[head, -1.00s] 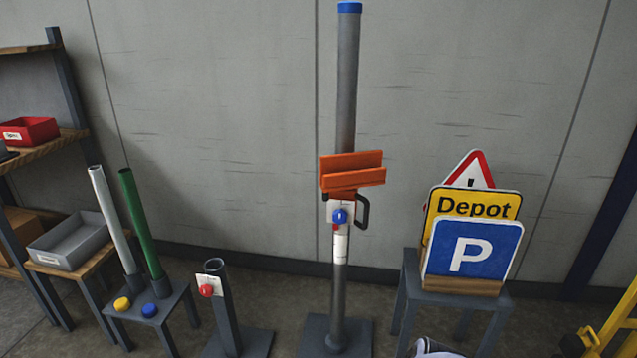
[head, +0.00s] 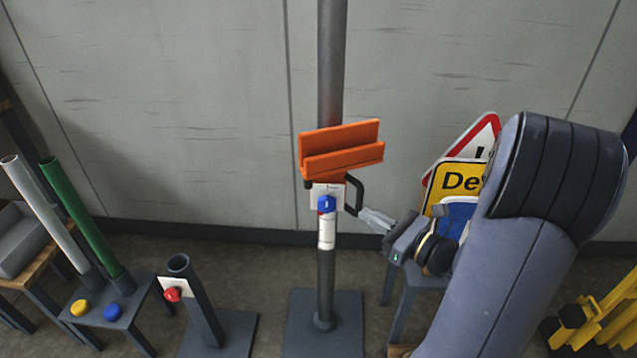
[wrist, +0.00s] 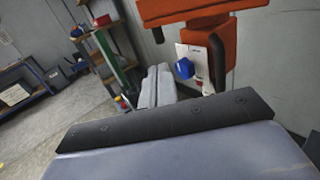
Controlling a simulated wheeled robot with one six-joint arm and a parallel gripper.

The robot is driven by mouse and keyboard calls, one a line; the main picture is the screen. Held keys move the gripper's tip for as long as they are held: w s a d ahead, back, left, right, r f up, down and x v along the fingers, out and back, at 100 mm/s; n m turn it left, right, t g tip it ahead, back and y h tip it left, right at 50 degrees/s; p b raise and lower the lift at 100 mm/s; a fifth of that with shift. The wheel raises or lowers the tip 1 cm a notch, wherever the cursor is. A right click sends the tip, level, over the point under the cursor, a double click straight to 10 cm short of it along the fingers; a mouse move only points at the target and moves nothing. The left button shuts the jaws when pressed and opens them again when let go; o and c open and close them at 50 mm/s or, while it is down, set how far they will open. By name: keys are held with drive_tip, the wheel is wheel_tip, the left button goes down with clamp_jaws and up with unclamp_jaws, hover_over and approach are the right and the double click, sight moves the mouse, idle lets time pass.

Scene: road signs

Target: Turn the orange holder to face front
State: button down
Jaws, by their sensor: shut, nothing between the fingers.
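The orange holder (head: 342,160) is a slotted trough on a tall grey post (head: 326,265). It sits askew, its right end higher in the head view. Below it are a white label plate, a blue knob (head: 326,204) and a black handle (head: 356,190) on the right side. My gripper (head: 368,215) is shut and empty, its tips close to the lower end of the handle. I cannot tell whether they touch. In the wrist view, the holder (wrist: 195,12), handle (wrist: 217,62) and blue knob (wrist: 184,68) are to the right of my fingers (wrist: 156,88).
Road signs, including a yellow one (head: 458,182), stand on a stool behind my arm. A short post with a red knob (head: 172,294) and a stool with white and green tubes (head: 82,220) are at left. Yellow equipment (head: 600,325) is at lower right. The wall is behind.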

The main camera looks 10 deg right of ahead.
sight(312, 185)
drive_tip(key=x, duration=1.3)
drive_tip(key=shift+w+a, duration=0.15)
drive_tip(key=shift+a, duration=0.25)
